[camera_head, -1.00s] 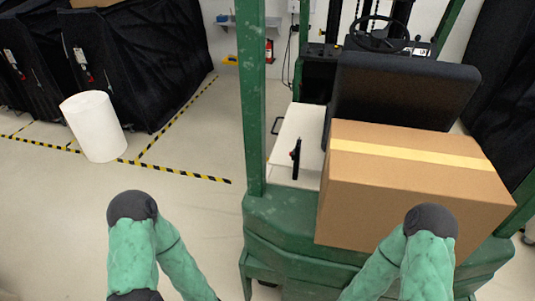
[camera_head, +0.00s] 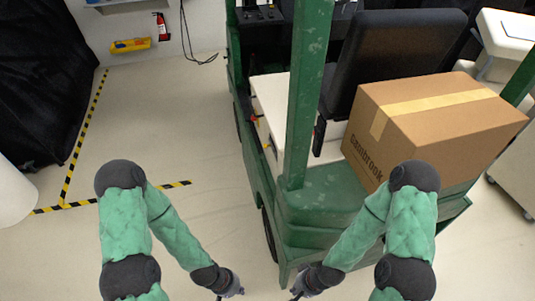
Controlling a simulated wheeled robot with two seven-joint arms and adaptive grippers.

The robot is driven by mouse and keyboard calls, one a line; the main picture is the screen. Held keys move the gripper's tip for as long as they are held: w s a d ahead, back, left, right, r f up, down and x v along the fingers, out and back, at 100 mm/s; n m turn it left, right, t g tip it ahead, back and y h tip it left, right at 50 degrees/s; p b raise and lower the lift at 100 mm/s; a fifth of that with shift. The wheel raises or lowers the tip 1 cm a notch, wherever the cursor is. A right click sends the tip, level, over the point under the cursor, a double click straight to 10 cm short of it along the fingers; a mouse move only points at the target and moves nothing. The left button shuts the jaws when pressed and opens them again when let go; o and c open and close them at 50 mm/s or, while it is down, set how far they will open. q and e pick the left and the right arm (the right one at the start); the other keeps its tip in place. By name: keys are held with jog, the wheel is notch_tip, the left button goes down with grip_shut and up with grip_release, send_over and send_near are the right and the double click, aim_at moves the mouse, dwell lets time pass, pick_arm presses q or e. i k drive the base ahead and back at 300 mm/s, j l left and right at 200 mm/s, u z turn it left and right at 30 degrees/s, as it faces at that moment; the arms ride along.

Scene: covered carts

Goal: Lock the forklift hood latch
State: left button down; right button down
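The green forklift (camera_head: 335,205) stands at centre right, with a green post (camera_head: 306,85) rising in front of its white hood (camera_head: 270,92). A small black upright part (camera_head: 319,136) is on the hood beside the black seat; I cannot tell whether it is the latch or how it is set. My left gripper (camera_head: 236,291) is low in the picture, left of the forklift's rear corner. My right gripper (camera_head: 296,291) is just below that corner. Both grippers are small and partly cut off by the bottom edge, so their fingers are unclear. Neither appears near the hood.
A cardboard box (camera_head: 432,115) sits on the forklift's rear, behind the seat (camera_head: 400,62). A white cylinder (camera_head: 10,195) stands at the left edge. Floor left of the forklift is clear, with yellow-black tape (camera_head: 80,140). A beige cart (camera_head: 510,150) is at right.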

aim_at(265, 145)
jog(key=k, duration=0.45)
jog(key=j, duration=0.85)
jog(key=i+j+z, duration=0.25)
jog(key=i+j, duration=0.95)
jog(key=j, duration=0.15)
